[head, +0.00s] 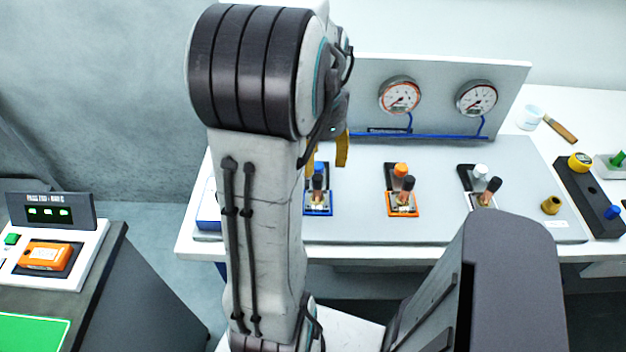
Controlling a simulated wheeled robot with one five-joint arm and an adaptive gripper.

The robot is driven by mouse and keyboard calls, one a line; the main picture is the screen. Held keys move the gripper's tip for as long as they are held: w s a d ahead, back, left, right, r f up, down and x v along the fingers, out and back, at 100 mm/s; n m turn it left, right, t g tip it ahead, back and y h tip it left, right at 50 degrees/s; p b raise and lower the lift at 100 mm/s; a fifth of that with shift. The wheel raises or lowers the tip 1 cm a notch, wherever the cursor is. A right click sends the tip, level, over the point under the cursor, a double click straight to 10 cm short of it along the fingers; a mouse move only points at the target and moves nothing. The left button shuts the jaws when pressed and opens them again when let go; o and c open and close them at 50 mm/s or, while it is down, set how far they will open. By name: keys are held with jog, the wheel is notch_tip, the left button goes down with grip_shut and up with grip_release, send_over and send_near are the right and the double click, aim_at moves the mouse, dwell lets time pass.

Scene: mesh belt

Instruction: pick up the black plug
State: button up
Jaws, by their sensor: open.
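I cannot tell for sure which piece is the black plug. A black block (576,179) at the right of the bench holds a yellow plug (580,162) and a blue plug (612,212), and a small dark round spot between them may be a black plug or an empty hole. Dark upright handles also stand on three small valve-like fixtures on the panel. My gripper (327,160) is open, with yellow fingertips, above the left fixture and partly hidden behind my arm. It is well left of the black block and touches nothing that I can see.
A grey panel (355,220) carries a blue-based fixture (318,208), an orange one (402,209) and a black-based one, plus a brass fitting (551,205). Two gauges stand behind. A white cup (529,117) and brown-handled tool (560,130) lie behind right. A tester console (85,235) stands left.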

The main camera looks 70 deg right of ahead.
aim_at(318, 177)
jog(key=shift+a+m, duration=0.1)
jog(key=shift+m, duration=0.9)
jog(key=shift+f, duration=0.35)
jog(key=shift+w+f, duration=0.15)
jog(key=shift+f, duration=1.55)
jog(key=shift+w+f, duration=0.1)
jog(key=shift+f, duration=1.55)
jog(key=shift+c, duration=0.2)
grip_shut()
